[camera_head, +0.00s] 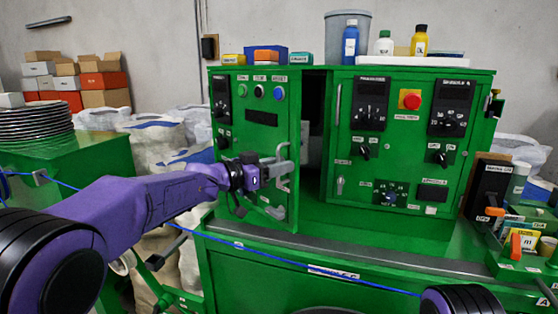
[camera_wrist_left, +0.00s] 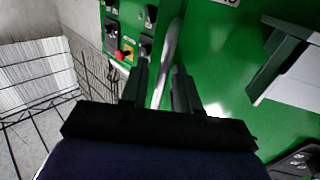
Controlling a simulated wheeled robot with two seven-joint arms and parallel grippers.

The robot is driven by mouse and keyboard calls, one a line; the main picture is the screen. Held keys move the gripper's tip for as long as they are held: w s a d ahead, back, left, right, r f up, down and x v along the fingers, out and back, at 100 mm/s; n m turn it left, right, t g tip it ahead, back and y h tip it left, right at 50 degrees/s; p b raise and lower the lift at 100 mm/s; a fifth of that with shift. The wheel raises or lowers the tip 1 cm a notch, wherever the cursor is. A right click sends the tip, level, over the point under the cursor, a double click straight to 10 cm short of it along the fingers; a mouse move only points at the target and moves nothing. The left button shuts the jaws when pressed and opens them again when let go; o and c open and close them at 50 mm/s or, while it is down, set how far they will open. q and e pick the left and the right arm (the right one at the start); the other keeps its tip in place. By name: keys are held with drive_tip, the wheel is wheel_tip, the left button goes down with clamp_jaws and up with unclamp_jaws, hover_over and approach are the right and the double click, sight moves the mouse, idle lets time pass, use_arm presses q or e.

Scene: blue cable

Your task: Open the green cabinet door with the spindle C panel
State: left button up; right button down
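The green cabinet (camera_head: 414,180) stands on a green bench. Its left door (camera_head: 232,113), with buttons, a small dark display and knobs, is ajar, with a dark gap on its right side. My left gripper (camera_head: 284,165) is at the grey bar handle (camera_head: 284,184) on that door. In the left wrist view the handle (camera_wrist_left: 169,55) passes between the fingers of the left gripper (camera_wrist_left: 160,80); whether both fingers touch it I cannot tell. A "SPINDLE C" label (camera_head: 333,272) seems to be on the bench front, though the print is small. My right gripper is not in view.
The cabinet's right panel (camera_head: 400,150) has a red button and several knobs. Bottles (camera_head: 351,43) and a grey bin stand on top. A blue cable (camera_head: 290,261) runs along the bench front. Small boxes (camera_head: 525,240) crowd the right end. Plates (camera_head: 36,121) are stacked at left.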

use_arm(q)
drive_tip(key=shift+w, duration=0.1)
drive_tip(key=shift+c, duration=0.4)
clamp_jaws()
